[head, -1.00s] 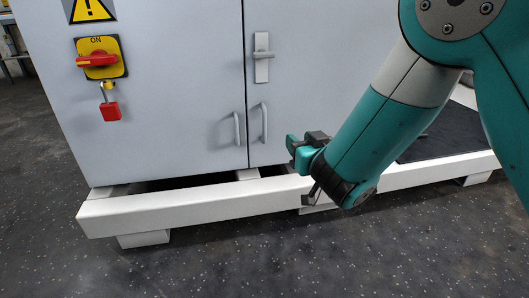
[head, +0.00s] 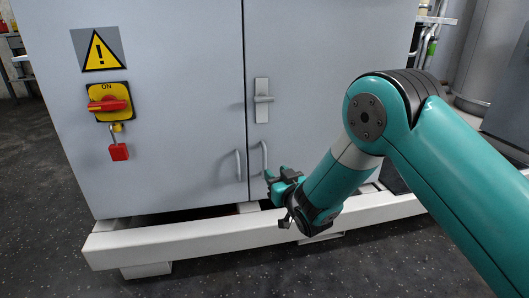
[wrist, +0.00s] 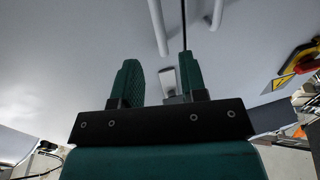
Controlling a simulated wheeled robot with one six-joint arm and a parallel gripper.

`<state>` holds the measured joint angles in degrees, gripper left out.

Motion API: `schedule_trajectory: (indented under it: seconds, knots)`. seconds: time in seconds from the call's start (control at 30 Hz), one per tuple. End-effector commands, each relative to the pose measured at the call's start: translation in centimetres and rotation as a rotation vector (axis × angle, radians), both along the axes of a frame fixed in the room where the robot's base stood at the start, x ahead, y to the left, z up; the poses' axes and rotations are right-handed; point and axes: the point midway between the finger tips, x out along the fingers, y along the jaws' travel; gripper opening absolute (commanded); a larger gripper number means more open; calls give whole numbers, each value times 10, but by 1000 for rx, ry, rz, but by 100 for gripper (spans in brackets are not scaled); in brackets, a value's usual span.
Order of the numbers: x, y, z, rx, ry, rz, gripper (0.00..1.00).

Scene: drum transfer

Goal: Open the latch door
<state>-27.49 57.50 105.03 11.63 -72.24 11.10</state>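The grey cabinet's latch (head: 262,100) is a pale plate with a lever, beside the seam between the two doors. The lever looks horizontal. Below it are two vertical bar handles, the left handle (head: 238,164) and the right handle (head: 264,157). My gripper (head: 272,178) is low in front of the right door, just below the right handle and well below the latch. In the wrist view my gripper (wrist: 160,78) is open with nothing between its fingers. The latch (wrist: 168,78) shows beyond the fingers, and the handles hang at the top.
A red and yellow switch (head: 108,103) with a red padlock (head: 119,152) is on the left door, under a yellow warning sign (head: 99,49). A white base beam (head: 190,240) runs along the cabinet's foot, near my gripper. Dark floor is clear in front.

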Motion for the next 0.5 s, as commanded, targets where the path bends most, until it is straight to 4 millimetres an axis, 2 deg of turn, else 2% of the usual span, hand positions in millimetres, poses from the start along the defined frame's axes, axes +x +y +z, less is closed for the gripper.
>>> schedule_trajectory:
  seconds: [0.03,0.2,0.33,0.5]
  knots:
    - [12,4,-4,3,-3,-4,39]
    - [45,20,-6,2,-5,-1,39]
    - [63,28,-5,1,-3,0,39]
    - [76,34,-2,0,0,-1,39]
